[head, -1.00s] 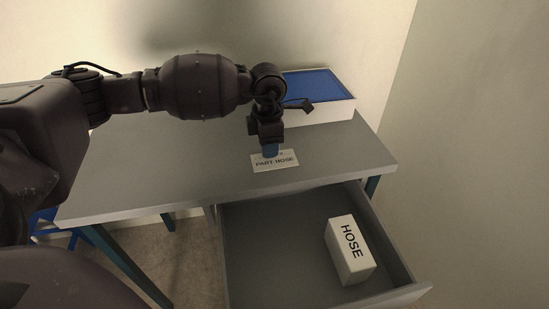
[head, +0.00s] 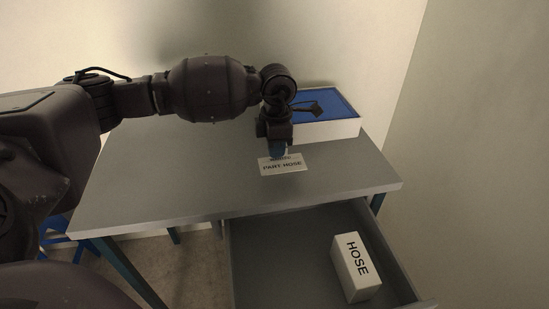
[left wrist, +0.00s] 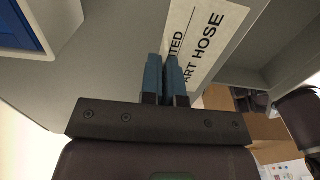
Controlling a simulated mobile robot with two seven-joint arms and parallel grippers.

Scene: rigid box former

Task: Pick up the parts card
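The parts card (head: 283,168) is a small white card with black lettering that reads "PART HOSE", with a line above it partly covered. It is just above the grey table, near the table's front edge. My left gripper (head: 279,152) points down at the card's top edge, its blue fingers close together. In the left wrist view the fingers (left wrist: 164,78) are nearly together with the card (left wrist: 205,38) at their tips, and they cover part of its lettering. The left gripper is shut on the card. My right gripper is not in view.
A white tray with a blue inside (head: 338,130) stands behind the card on the table (head: 180,185). Below the table front, an open grey drawer (head: 275,265) holds a white box marked "HOSE" (head: 356,268). A wall is at the right. The table's left part is clear.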

